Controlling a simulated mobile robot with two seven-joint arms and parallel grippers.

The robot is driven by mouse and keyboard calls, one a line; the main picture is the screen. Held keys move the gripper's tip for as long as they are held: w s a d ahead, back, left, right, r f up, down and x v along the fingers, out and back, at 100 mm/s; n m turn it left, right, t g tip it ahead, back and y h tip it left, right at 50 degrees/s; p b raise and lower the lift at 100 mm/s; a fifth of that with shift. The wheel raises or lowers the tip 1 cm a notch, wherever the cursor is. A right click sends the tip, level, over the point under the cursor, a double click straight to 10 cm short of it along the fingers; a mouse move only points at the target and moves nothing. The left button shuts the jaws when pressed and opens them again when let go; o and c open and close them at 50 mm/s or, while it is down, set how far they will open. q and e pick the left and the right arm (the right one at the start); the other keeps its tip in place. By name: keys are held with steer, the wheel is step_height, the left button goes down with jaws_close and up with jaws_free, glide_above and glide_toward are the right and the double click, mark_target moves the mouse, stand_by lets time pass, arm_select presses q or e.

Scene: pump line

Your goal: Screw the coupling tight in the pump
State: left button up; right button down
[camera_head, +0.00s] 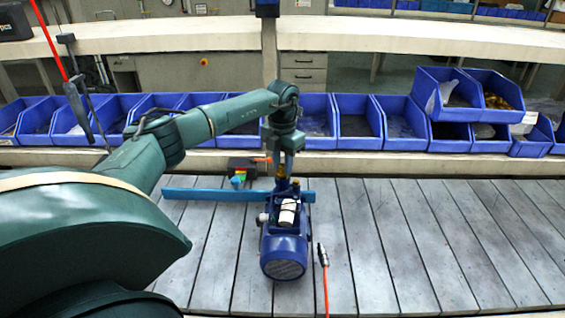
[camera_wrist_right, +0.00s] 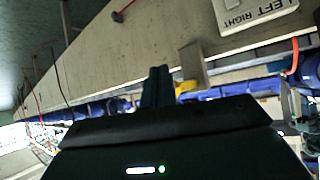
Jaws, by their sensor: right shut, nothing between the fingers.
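The blue pump (camera_head: 285,240) stands on the slatted table with its round ribbed end facing me. A small brass-coloured piece, apparently the coupling (camera_head: 283,185), shows at the pump's far end. My left gripper (camera_head: 284,176) points down right over that piece, at or very close to it. Its fingers are too small and covered to tell whether they grip it. My right gripper (camera_wrist_right: 157,72) shows in the right wrist view with its fingers together and nothing between them; it is not in the head view.
A blue bar (camera_head: 215,195) lies behind the pump, with a dark tool with coloured parts (camera_head: 243,167) behind it. A red-corded tool (camera_head: 322,257) lies right of the pump. Blue bins (camera_head: 358,122) line the back. The table's right side is clear.

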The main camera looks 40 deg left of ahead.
arm_select(q)
jaws_close()
steer(key=shift+m, duration=0.9)
steer(key=shift+o, duration=1.4)
jaws_free()
steer(key=shift+n, duration=0.3)
steer(key=shift+n, duration=1.5)
